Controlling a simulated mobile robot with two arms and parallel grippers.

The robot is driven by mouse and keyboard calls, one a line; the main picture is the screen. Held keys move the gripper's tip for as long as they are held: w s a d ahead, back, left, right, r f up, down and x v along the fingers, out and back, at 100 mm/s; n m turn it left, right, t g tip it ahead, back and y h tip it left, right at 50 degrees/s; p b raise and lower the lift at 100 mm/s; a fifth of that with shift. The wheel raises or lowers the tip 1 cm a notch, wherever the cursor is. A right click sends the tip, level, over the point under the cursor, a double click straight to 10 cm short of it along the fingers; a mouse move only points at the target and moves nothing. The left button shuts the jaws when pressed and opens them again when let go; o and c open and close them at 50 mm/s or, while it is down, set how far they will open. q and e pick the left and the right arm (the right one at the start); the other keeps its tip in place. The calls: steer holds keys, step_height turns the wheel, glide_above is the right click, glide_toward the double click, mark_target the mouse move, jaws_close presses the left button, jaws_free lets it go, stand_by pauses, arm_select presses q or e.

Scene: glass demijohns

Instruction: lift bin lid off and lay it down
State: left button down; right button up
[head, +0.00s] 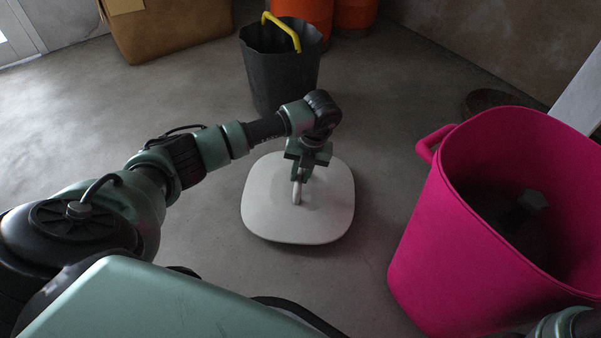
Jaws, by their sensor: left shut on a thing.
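The white bin lid (325,213) is a rounded square with an upright handle in its middle. It appears low, at or close to the grey floor; I cannot tell if it touches. My left gripper (298,181) points down over the lid and is shut on its handle. The pink bin (440,230) stands at the right with its top open and a side handle at its left rim. Its dark inside holds a greyish piece that is hard to make out. My right gripper is not in view; only a bit of an arm shows at the bottom right corner.
A dark bucket (270,82) with a yellow handle stands just behind the lid. Orange containers (355,12) and a brown box (172,32) are at the back. A brown round item (485,101) lies behind the pink bin. Floor left of the lid is clear.

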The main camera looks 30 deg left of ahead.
arm_select(q)
steer(key=shift+f+b, duration=0.35)
steer(key=shift+f, duration=0.5)
stand_by(0.5)
steer(key=c, duration=1.2)
jaws_free()
step_height(320, 180, up, 8)
steer(key=d+p, duration=0.1)
steer(key=p, duration=0.4)
steer(key=shift+w+d+f+p, duration=0.2)
steer(key=shift+w+p, duration=0.1)
steer(key=shift+p, duration=0.1)
steer(key=shift+s, duration=0.1)
